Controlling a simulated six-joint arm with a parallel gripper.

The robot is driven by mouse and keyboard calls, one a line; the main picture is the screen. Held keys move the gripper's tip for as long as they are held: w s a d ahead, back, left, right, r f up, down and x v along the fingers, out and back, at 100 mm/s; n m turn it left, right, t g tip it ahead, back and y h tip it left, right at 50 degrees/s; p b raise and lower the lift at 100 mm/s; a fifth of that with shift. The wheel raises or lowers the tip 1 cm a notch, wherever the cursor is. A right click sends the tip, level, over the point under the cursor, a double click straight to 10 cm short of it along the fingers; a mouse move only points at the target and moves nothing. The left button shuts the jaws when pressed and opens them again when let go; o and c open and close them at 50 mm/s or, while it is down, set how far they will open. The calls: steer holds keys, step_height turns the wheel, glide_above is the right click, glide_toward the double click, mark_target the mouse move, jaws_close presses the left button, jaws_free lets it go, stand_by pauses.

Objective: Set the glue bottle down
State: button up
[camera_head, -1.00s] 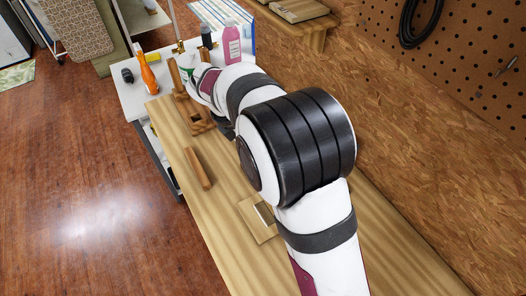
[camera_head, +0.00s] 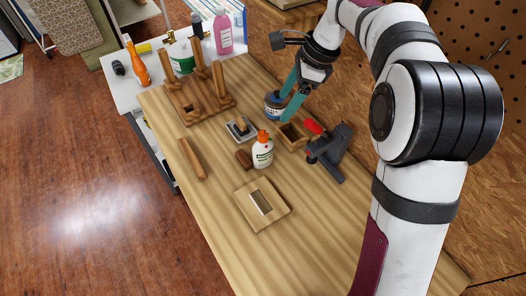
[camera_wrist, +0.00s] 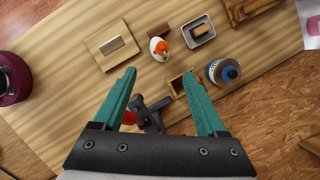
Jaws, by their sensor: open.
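The white glue bottle (camera_head: 263,155) with an orange cap stands upright on the wooden workbench (camera_head: 225,220). It also shows in the wrist view (camera_wrist: 160,48), seen from above, beyond my fingertips. My gripper (camera_head: 284,106) is open, with its teal fingers spread and nothing between them. In the head view it is above and to the right of the glue bottle, apart from it, near a jar with a blue label (camera_head: 273,104). In the wrist view my gripper (camera_wrist: 159,72) has both fingers fully visible.
A small open wooden box (camera_head: 292,136) and a red-handled clamp (camera_head: 326,153) lie right of the bottle. A metal tray (camera_head: 231,132), a brown block (camera_head: 243,159) and a board with a metal plate (camera_head: 262,204) are close by. A pegged wooden rack (camera_head: 190,103) stands farther back.

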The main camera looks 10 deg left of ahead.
mark_target(265, 133)
steer(key=a+f, duration=0.1)
steer(key=f, duration=0.3)
steer(key=a+f+m, duration=0.1)
steer(key=a+f, duration=0.1)
steer(key=f, duration=0.3)
steer(key=a+f+m, duration=0.1)
steer(key=a+f, duration=0.1)
steer(key=f, duration=0.3)
steer(key=shift+w+a+y, duration=0.1)
steer(key=shift+a+y, duration=0.15)
steer(key=shift+y, duration=0.05)
jaws_close()
stand_by(0.6)
